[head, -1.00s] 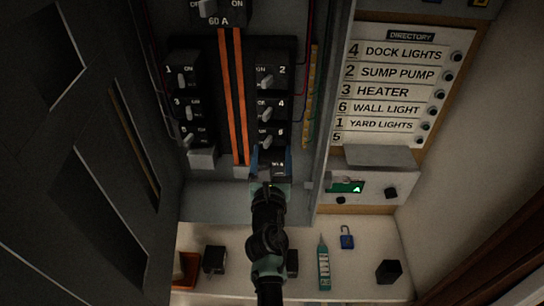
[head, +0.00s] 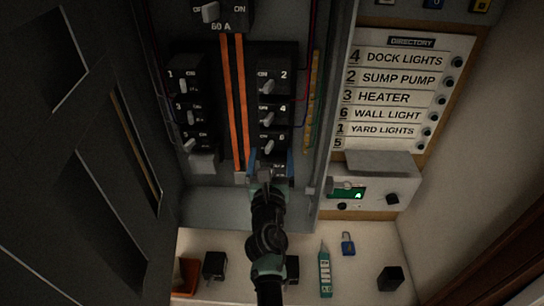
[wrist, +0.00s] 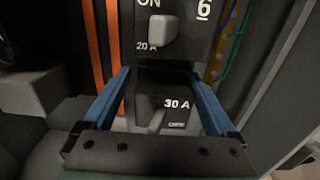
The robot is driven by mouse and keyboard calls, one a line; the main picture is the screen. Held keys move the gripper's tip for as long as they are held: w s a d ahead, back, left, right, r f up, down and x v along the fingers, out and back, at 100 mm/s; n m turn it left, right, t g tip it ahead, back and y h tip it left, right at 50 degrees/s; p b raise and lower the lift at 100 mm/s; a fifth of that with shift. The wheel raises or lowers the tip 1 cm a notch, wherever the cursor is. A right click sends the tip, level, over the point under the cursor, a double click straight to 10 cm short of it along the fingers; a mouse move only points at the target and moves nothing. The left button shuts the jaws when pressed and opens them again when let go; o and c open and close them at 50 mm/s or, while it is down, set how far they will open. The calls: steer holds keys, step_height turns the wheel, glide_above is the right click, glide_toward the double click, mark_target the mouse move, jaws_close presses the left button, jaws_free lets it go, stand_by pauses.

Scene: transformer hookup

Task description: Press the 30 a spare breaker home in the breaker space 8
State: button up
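The 30 A spare breaker (wrist: 176,104) is a dark block with a small grey toggle, labelled 30 A, in the wrist view. It sits directly below breaker 6 (wrist: 165,25), in the lowest place of the right column. My gripper (head: 271,168) has its two blue fingers on either side of the spare breaker and looks shut on it. In the wrist view the fingers (wrist: 162,85) flank its sides. Space 8 behind the breaker is hidden, and I cannot tell how deeply the breaker is seated.
Orange bus bars (head: 236,105) run left of the column. Coloured wires (head: 310,95) pass on the right. The open door (head: 75,150) fills the left. A shelf (head: 225,240) below holds black blocks, a teal tester (head: 325,272) and a blue padlock (head: 347,243).

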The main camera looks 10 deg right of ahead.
steer(key=shift+d+r, duration=0.25)
steer(key=shift+d, duration=0.25)
steer(key=shift+s+f+p, duration=0.15)
steer(key=shift+s+p, duration=0.2)
steer(key=shift+s, duration=0.15)
steer(key=shift+s+a+p, duration=0.2)
steer(key=shift+s, duration=0.45)
steer(key=shift+s+a+p, duration=0.2)
steer(key=shift+s+a, duration=0.05)
steer(key=shift+s, duration=0.35)
steer(key=shift+s+a+p, duration=0.2)
steer(key=shift+s, duration=0.45)
steer(key=shift+s+f, duration=0.1)
steer(key=shift+s+a, duration=0.1)
steer(key=shift+s, duration=0.2)
steer(key=s+a, duration=0.2)
steer(key=s, duration=1)
steer(key=shift+a, duration=0.2)
